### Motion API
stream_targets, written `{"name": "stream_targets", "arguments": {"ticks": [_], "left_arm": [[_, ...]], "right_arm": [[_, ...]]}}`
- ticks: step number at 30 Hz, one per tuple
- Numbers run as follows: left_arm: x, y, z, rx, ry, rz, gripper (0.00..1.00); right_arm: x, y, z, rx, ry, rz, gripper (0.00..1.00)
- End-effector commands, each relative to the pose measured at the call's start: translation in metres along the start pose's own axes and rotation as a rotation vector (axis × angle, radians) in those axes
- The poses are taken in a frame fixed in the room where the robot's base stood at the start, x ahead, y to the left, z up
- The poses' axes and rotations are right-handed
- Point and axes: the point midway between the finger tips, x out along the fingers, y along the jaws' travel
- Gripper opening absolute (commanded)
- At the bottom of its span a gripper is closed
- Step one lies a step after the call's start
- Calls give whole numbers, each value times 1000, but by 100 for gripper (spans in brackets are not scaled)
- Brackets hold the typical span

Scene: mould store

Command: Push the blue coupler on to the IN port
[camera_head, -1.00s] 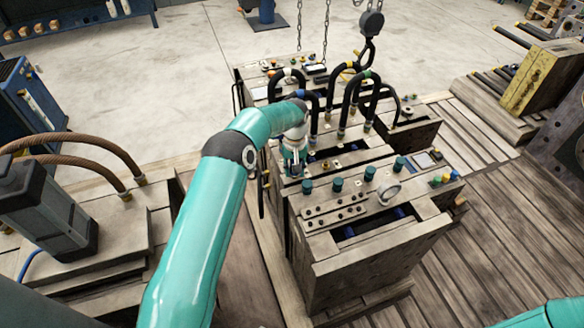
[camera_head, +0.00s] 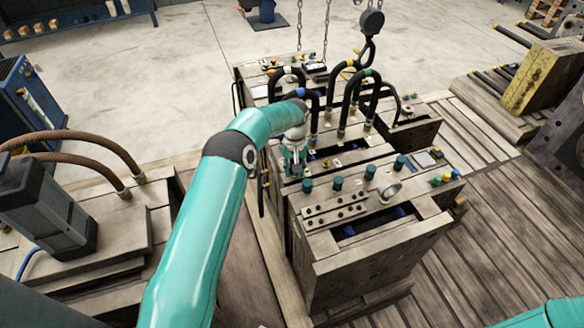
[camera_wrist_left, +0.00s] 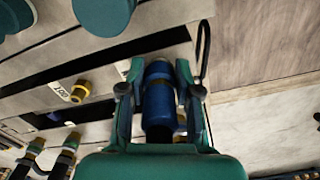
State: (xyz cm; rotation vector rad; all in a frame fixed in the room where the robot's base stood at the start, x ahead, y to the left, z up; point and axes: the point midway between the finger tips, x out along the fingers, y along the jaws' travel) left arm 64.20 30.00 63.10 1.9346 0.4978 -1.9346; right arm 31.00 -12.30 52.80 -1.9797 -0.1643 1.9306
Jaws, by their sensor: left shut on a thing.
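The blue coupler (camera_wrist_left: 159,98) is a ribbed blue cylinder, held between the fingers of my left gripper (camera_wrist_left: 160,82) in the left wrist view. In the head view my left gripper (camera_head: 294,168) points down over the left edge of the wooden-looking mould block, and the coupler cannot be made out there. A brass fitting (camera_wrist_left: 81,91) beside a white tag (camera_wrist_left: 61,91) reading OUT sits left of the coupler. The IN port cannot be made out, so I cannot tell whether the coupler touches it. My right gripper is out of the head view.
Several dark teal knobs (camera_head: 338,184) stand on the near mould block (camera_head: 330,268). Black hoses (camera_head: 349,100) loop up behind my gripper. A chain hook (camera_head: 371,24) hangs above them. A grey machine with brown hoses (camera_head: 48,212) stands at left.

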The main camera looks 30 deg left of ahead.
Motion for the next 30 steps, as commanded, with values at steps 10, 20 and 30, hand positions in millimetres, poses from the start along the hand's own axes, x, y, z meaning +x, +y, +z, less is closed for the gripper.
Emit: {"name": "stream_targets", "arguments": {"ticks": [10, 20, 30], "left_arm": [[0, 0, 0, 0, 1, 0, 0], [2, 0, 0, 0, 1, 0, 0], [2, 0, 0, 0, 0, 0, 62]], "right_arm": [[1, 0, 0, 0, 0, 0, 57], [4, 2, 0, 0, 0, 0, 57], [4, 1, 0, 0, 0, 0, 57]]}}
